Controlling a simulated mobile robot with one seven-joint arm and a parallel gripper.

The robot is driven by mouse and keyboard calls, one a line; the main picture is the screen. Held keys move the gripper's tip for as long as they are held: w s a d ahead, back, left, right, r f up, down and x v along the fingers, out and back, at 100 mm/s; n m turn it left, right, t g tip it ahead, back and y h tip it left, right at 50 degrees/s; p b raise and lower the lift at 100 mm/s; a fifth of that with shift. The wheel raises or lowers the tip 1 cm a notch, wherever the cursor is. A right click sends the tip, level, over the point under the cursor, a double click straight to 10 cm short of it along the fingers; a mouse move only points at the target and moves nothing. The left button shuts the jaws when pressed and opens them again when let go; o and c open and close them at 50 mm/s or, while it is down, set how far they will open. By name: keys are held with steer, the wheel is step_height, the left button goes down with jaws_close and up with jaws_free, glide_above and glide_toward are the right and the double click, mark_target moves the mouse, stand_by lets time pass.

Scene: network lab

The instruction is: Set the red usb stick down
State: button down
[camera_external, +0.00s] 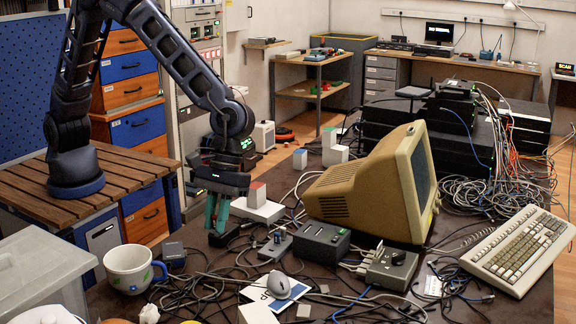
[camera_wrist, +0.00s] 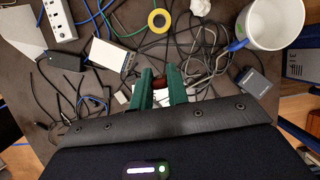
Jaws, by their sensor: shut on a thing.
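My gripper (camera_external: 217,218) has green fingers pointing down at the left part of the dark, cluttered table (camera_external: 520,300). In the wrist view, my gripper (camera_wrist: 160,83) is shut on a small dark red thing, the red usb stick (camera_wrist: 159,82), of which only a little shows between the fingers. In the outside view the stick is hidden at the fingers. The fingertips are low, near cables and small black parts. I cannot tell whether the stick touches the table.
A white mug (camera_external: 128,270) stands at the front left and a mouse (camera_external: 279,285) at the front. A beige monitor (camera_external: 345,190) and keyboard (camera_external: 520,250) are to the right. Loose cables cover much of the table. Yellow tape (camera_wrist: 159,20) lies among cables in the wrist view.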

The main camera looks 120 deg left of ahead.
steer(key=a+x, duration=0.1)
steer(key=x, duration=0.5)
steer(key=a+f+x, duration=0.1)
steer(key=a+x, duration=0.1)
steer(key=x, duration=0.5)
steer(key=a+x, duration=0.1)
steer(key=x, duration=0.5)
steer(key=shift+s+a+f, duration=0.1)
steer(key=shift+s+f, duration=0.1)
steer(key=shift+f, duration=0.5)
steer(key=shift+f, duration=0.1)
steer(key=c, duration=1.4)
jaws_free()
steer(key=shift+o, duration=0.2)
